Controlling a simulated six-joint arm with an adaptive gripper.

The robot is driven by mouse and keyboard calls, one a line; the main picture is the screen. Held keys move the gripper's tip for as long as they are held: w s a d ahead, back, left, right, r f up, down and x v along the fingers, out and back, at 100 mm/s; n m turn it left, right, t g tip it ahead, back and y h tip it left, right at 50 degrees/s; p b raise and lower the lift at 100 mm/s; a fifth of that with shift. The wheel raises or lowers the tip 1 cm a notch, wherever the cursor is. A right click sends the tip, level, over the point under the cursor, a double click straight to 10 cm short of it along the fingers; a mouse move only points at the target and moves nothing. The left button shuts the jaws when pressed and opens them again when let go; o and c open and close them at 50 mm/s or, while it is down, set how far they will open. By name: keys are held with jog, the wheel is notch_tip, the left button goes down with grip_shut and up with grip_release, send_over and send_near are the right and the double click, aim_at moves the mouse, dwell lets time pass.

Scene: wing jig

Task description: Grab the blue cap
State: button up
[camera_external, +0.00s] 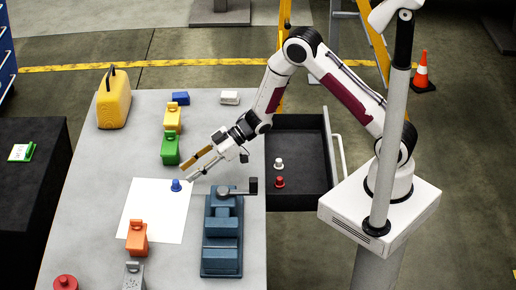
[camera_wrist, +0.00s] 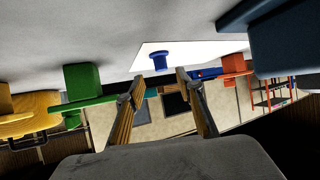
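The blue cap (camera_external: 176,185) stands on the upper right part of a white sheet (camera_external: 150,222) on the grey table. My gripper (camera_external: 190,172) is just to the right of and above the cap, tilted, with its fingers apart and pointing toward it. In the wrist view the blue cap (camera_wrist: 160,60) shows ahead, centred between and beyond the two fingertips (camera_wrist: 158,88). The gap between the fingers is empty. I see no contact between the fingers and the cap.
A green block (camera_external: 170,149) and a yellow one (camera_external: 172,117) stand behind the gripper. A blue vise (camera_external: 222,240) is to the right, an orange block (camera_external: 137,240) in front. An open black drawer (camera_external: 300,150) holds a white cap (camera_external: 278,163) and a red cap (camera_external: 279,182).

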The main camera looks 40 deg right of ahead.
aim_at(176, 181)
jog(key=shift+w+a+f, duration=0.2)
jog(key=shift+a+f, duration=0.15)
jog(key=shift+a, duration=0.15)
jog(key=shift+a, duration=0.1)
jog(key=shift+x, duration=2.55)
jog(key=shift+s, duration=0.1)
jog(key=c, duration=0.9)
